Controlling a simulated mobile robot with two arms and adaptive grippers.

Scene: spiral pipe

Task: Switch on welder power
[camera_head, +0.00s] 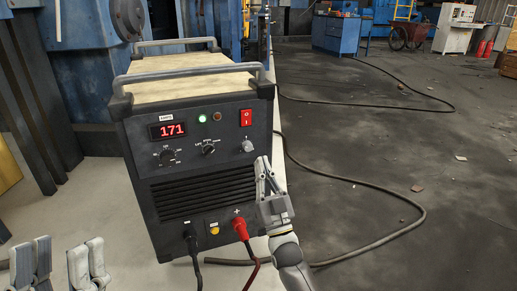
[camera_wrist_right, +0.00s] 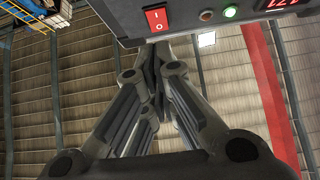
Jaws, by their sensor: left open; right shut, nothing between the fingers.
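The welder (camera_head: 195,150) is a dark box with a beige top. Its front panel has a lit red display (camera_head: 172,130) reading 171, a bright green lamp (camera_head: 202,119) and a red rocker switch (camera_head: 246,117) marked I and O. The switch also shows in the right wrist view (camera_wrist_right: 157,18). My right gripper (camera_head: 262,160) is shut and empty, its tips below and slightly right of the switch, near the panel's right edge. Its shut fingers (camera_wrist_right: 156,55) point toward the panel. My left gripper (camera_head: 62,260) is open and empty at the bottom left, away from the welder.
A black plug (camera_head: 190,238) and a red plug (camera_head: 239,228) with cables stick out of the welder's lower front. Knobs sit under the display. A dark cable (camera_head: 395,236) lies on the floor at right. A blue cabinet (camera_head: 336,35) stands far back; the right floor is mostly clear.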

